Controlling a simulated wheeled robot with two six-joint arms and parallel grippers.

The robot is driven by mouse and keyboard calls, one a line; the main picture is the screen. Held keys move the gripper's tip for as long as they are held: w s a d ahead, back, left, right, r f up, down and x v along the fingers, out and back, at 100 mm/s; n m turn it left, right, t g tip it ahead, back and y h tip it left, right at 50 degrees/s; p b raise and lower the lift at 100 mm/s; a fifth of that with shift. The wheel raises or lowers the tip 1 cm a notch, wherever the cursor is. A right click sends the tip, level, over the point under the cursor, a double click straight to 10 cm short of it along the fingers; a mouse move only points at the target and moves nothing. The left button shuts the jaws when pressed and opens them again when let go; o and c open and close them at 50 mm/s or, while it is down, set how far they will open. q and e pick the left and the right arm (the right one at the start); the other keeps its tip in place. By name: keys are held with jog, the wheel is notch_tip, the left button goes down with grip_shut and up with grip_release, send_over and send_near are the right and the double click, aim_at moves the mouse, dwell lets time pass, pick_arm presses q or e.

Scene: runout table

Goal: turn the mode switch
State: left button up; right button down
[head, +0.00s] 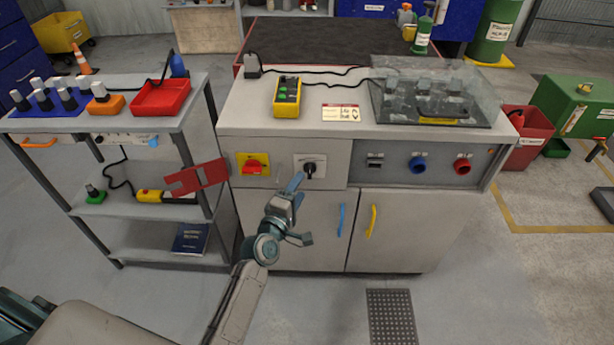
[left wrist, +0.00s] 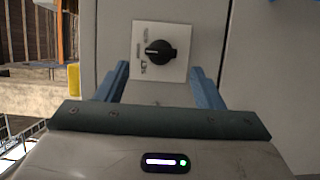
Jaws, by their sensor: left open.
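The mode switch (head: 310,168) is a black rotary knob on a pale square plate on the front panel of the grey cabinet. It also shows in the left wrist view (left wrist: 159,53), upper middle, with its plate facing me. My left gripper (head: 298,209) is in front of the cabinet, just below and near the switch. In the left wrist view its two blue fingers (left wrist: 160,82) are spread apart, one on each side of the plate's lower part. Nothing is between them, and the knob is beyond the fingertips. My right gripper is not seen.
Blue (head: 341,220) and yellow (head: 373,221) door handles are below right. Blue and red sockets are farther right. A shelf cart stands at left.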

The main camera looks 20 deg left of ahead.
aim_at(309, 174)
pick_arm(q)
jog(key=shift+w+d, duration=0.2)
jog(key=shift+w, duration=1.35)
jog(key=shift+w+d, duration=0.2)
jog(key=shift+w, duration=1.3)
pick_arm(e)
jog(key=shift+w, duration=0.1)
